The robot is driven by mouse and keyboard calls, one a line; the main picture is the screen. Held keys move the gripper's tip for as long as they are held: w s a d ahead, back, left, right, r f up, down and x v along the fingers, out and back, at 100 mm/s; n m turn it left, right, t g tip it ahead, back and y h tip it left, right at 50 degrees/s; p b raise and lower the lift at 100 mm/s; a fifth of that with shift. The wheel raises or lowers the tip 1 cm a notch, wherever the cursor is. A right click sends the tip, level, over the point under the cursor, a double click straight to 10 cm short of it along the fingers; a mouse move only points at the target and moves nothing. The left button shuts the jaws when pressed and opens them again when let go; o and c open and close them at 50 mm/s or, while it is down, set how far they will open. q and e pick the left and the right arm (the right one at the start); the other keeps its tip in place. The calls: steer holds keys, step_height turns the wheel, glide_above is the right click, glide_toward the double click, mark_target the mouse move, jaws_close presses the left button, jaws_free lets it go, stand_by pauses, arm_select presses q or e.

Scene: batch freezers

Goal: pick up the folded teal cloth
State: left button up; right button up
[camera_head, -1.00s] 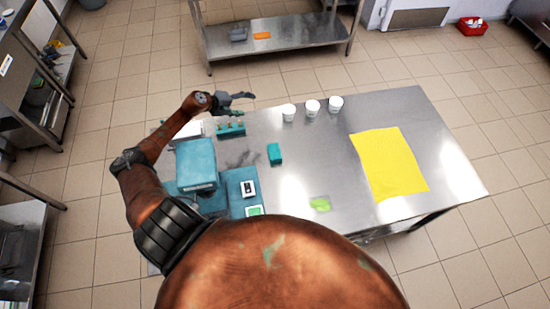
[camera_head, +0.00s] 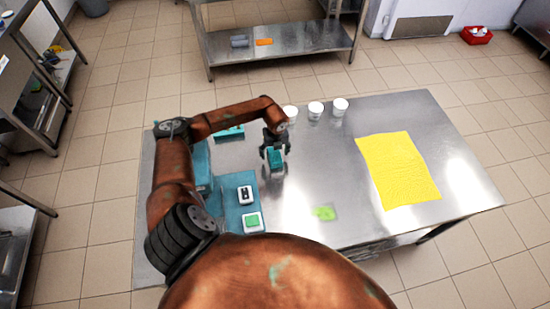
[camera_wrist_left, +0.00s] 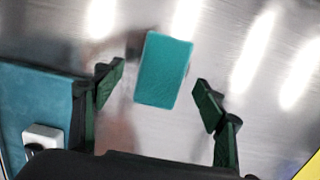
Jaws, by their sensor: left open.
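The folded teal cloth (camera_head: 275,158) is a small teal block on the steel table (camera_head: 320,180), near its middle. In the left wrist view the cloth (camera_wrist_left: 164,70) shows its flat top, slightly tilted, just ahead of and between the fingertips. My left gripper (camera_head: 275,152) is pointing down over the cloth. In the left wrist view my left gripper (camera_wrist_left: 160,82) is open, with one green finger on each side and clear gaps to the cloth. My right gripper is not in view.
Several white cups (camera_head: 315,110) stand at the table's far edge. A teal machine with a white-and-green button box (camera_head: 252,221) stands at left, partly behind my arm.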

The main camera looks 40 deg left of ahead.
mark_target(275, 155)
arm_select(q)
steer(key=shift+w+a+f, duration=0.15)
steer(key=shift+f, duration=1.4)
steer(key=shift+c, duration=0.2)
steer(key=c, duration=1.2)
steer(key=shift+r, duration=0.1)
steer(key=shift+r, duration=0.55)
steer(key=d+r, duration=0.1)
steer(key=r, duration=0.1)
steer(key=s+d+r, duration=0.1)
steer(key=d+r, duration=0.1)
steer(key=r, duration=0.1)
steer(key=s+d+r, duration=0.1)
steer(key=r, duration=0.1)
steer(key=shift+s+d+r, duration=0.15)
steer(key=shift+s+r, duration=0.05)
steer(key=shift+r, duration=0.2)
steer(key=s+d+r+b, duration=0.1)
steer(key=s+d+r, duration=0.3)
steer(key=d, duration=0.3)
steer(key=shift+s+d, duration=0.4)
